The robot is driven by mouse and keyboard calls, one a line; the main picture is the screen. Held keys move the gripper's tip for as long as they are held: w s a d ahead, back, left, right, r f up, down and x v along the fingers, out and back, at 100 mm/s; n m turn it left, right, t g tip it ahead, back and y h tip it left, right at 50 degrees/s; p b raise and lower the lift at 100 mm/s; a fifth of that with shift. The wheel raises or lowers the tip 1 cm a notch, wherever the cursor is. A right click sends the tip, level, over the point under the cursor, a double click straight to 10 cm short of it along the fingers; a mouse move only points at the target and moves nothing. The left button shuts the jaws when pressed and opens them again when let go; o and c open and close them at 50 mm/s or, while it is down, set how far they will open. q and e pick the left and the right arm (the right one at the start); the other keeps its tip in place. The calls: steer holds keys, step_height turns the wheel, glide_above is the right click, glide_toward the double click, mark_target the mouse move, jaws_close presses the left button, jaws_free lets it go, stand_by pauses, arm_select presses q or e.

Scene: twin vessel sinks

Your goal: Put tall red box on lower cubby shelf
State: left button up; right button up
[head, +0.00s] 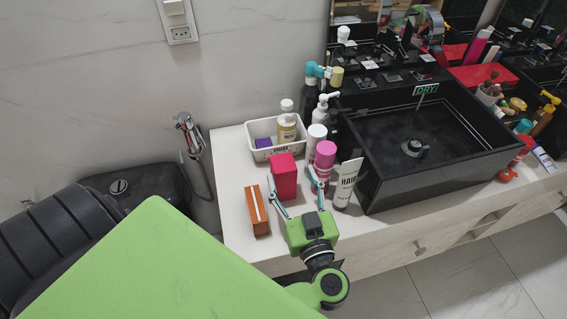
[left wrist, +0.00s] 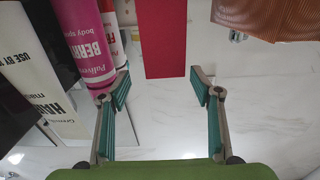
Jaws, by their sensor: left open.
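The tall red box (head: 284,178) stands on the white counter, and it also shows at the top middle of the left wrist view (left wrist: 165,38). My left gripper (head: 291,181) is open and empty, with its fingertips near the box's front. In the left wrist view, the fingers (left wrist: 160,76) are spread to either side of the box's near end, with gaps on both sides. My right gripper is not in view.
A brown box (head: 257,211) stands left of the red box. A pink can (head: 324,156) and a white tube (head: 347,184) stand close on its right. A white basket (head: 262,150) is behind. The black sink (head: 440,170) fills the right. The floor (head: 475,280) in front is clear.

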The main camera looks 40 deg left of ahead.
mark_target(280, 155)
arm_select(q)
steer(key=shift+w+a+f+b, duration=0.15)
steer(key=shift+w+a+b, duration=0.15)
steer(key=shift+a+b, duration=0.15)
steer(key=b+x, duration=0.2)
steer(key=x, duration=0.2)
steer(key=shift+a+b, duration=0.3)
steer(key=shift+b, duration=0.1)
steer(key=shift+s, duration=0.1)
jaws_close()
